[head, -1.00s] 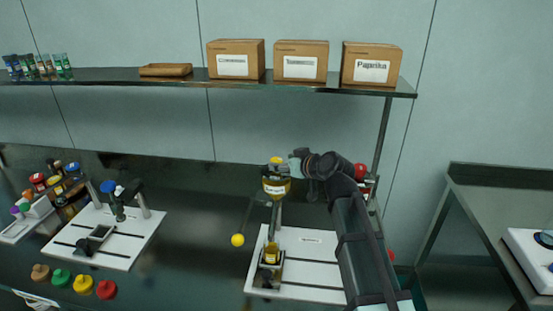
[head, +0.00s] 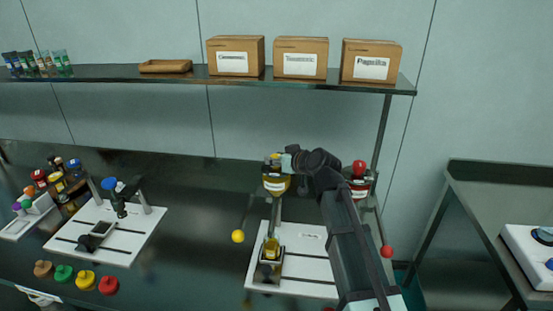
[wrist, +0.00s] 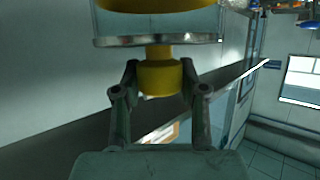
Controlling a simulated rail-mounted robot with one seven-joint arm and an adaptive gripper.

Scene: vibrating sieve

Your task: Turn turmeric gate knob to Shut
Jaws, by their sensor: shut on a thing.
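The turmeric hopper (head: 276,185) is a dark jar with a yellow band and a white label, held on a post above a white base plate. A yellow knob is at its top, partly hidden by my gripper in the head view. In the wrist view the yellow knob (wrist: 158,80) sits between my two fingers, on a short yellow stem below a clear, metal-rimmed part. My gripper (head: 281,160) is shut on this knob, and it also shows in the wrist view (wrist: 158,92). Any Shut marking is too small to read.
A yellow ball (head: 238,236) on a thin rod stands left of the hopper. A red-topped hopper (head: 359,180) is close behind my arm on the right. A cup with yellow contents (head: 271,249) stands below. Labelled boxes (head: 300,58) are on the shelf above.

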